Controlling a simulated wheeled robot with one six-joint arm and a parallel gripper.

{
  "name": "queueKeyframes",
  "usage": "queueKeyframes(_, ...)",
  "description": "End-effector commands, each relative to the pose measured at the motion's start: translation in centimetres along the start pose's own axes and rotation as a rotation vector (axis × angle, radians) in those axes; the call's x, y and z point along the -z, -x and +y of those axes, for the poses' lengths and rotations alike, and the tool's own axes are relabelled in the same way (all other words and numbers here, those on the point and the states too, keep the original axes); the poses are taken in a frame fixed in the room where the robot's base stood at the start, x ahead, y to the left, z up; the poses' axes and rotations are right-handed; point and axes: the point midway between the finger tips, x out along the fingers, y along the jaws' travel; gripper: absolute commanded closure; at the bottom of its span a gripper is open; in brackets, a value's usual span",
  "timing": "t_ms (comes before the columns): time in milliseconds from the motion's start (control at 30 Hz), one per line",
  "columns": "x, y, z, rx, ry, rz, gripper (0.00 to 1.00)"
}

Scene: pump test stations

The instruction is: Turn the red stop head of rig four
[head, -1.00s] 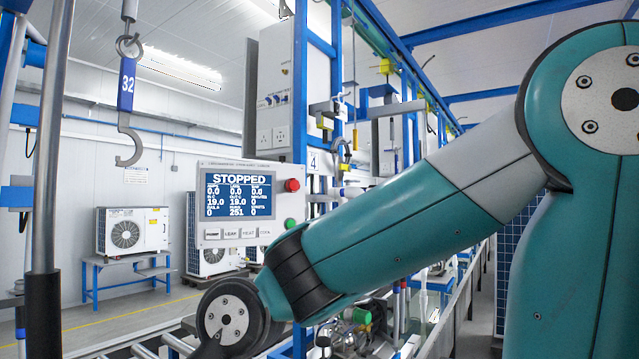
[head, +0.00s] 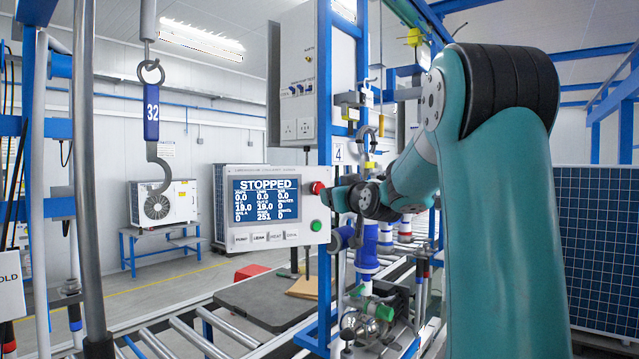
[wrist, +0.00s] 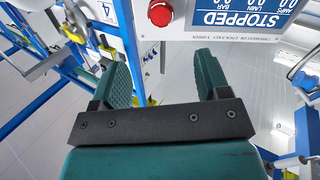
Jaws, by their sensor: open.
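The red stop head (head: 317,188) is a round knob at the upper right corner of the white control panel (head: 238,171), whose screen reads STOPPED. A plate with the number 4 (head: 339,153) is on the blue frame beside it. In the wrist view the red stop head (wrist: 160,13) is at the top, beyond and roughly between my fingertips, apart from them. My gripper (wrist: 160,70) is open with nothing between its green fingers. In the head view my arm's end is just right of the panel, and the fingers cannot be made out clearly.
A green button (head: 316,226) is below the stop head. Blue frame posts (head: 324,90) stand close by. A steel hook (head: 157,165) tagged 32 hangs at left. A roller conveyor (head: 195,335) and a pump with a green part (head: 385,312) are below.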

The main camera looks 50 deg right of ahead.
Motion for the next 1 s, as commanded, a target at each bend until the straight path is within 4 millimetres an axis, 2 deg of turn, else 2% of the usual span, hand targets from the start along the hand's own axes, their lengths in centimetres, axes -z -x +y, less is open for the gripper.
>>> queueKeyframes(33, 0.5, -1.4, 0.0, 0.004, -0.002, -0.003, 0.31)
queueKeyframes(300, 0.5, -7.5, -0.1, 0.004, -0.002, -0.004, 0.31)
queueKeyframes(500, 0.4, -11.1, 0.0, 0.002, 0.0, -0.002, 0.31)
queueKeyframes(700, 0.1, -12.8, -0.1, 0.003, -0.001, -0.001, 0.31)
queueKeyframes(1000, 0.0, -13.1, -0.1, 0.002, -0.001, -0.001, 0.31)
